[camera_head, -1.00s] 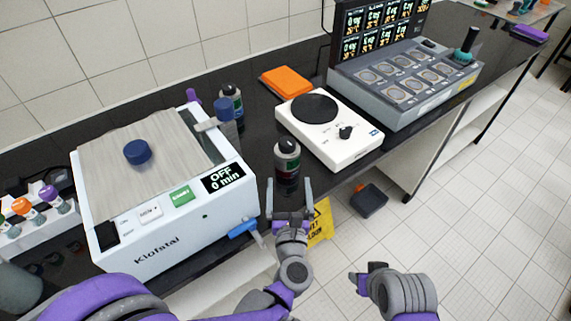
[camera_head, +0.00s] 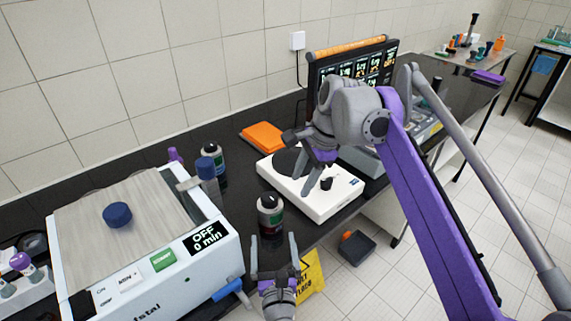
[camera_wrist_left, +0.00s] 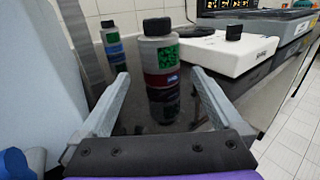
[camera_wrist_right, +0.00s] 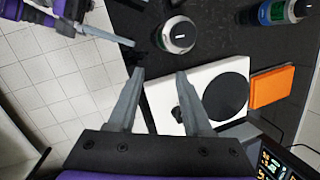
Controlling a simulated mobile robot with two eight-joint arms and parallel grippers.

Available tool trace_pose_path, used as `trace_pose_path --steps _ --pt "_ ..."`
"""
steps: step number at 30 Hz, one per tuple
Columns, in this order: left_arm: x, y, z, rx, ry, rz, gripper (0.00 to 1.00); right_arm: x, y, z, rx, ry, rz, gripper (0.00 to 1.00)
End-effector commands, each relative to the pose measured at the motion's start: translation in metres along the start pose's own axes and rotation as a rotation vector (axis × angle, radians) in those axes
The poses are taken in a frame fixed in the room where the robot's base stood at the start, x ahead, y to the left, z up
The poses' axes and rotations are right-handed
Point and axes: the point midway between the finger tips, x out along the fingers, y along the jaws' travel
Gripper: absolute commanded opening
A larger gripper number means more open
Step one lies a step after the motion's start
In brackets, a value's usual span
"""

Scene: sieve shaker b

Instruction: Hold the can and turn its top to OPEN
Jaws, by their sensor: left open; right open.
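The can (camera_head: 270,217) is grey with a dark top and a red band, and stands upright on the black bench. In the left wrist view the can (camera_wrist_left: 161,60) shows a green patch above the red band. My left gripper (camera_head: 275,243) is open, low at the bench's front edge, with its fingers pointing at the can; the can stands just ahead of the fingertips, not gripped. My right gripper (camera_wrist_right: 161,74) is open and empty, above the bench to the right of the can. The right wrist view shows the can's top (camera_wrist_right: 181,36) from above; its marking is unreadable.
A white sieve shaker (camera_head: 150,270) stands left of the can. A white hotplate (camera_head: 335,200) is close behind right. A second can (camera_head: 212,165) with a blue and green label and an orange block (camera_head: 262,136) stand further back. A yellow floor sign (camera_head: 312,276) stands below the edge.

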Motion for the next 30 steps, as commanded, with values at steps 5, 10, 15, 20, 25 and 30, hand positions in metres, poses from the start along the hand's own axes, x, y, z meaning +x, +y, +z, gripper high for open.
trace_pose_path --steps 5,10,15,20,25,30 --pt "0.000 0.000 0.000 0.000 0.000 0.000 1.00 -0.002 -0.033 0.013 0.211 -0.057 0.048 0.50" --pt "0.000 0.000 0.000 0.000 0.000 0.000 1.00 -0.001 -0.045 0.021 0.341 -0.085 0.083 0.50" --pt "0.003 0.000 0.000 0.000 0.000 0.001 1.00 0.000 -0.049 0.024 0.391 -0.095 0.098 0.50" --pt "0.020 0.001 0.000 0.001 0.000 0.002 1.00 0.000 -0.049 0.024 0.395 -0.095 0.098 0.50" --pt "0.051 0.001 0.000 0.002 0.000 0.003 1.00 0.000 -0.049 0.024 0.394 -0.095 0.098 0.50" --pt "0.081 0.001 0.000 0.001 0.000 0.002 1.00 0.000 -0.049 0.024 0.393 -0.094 0.097 0.50"
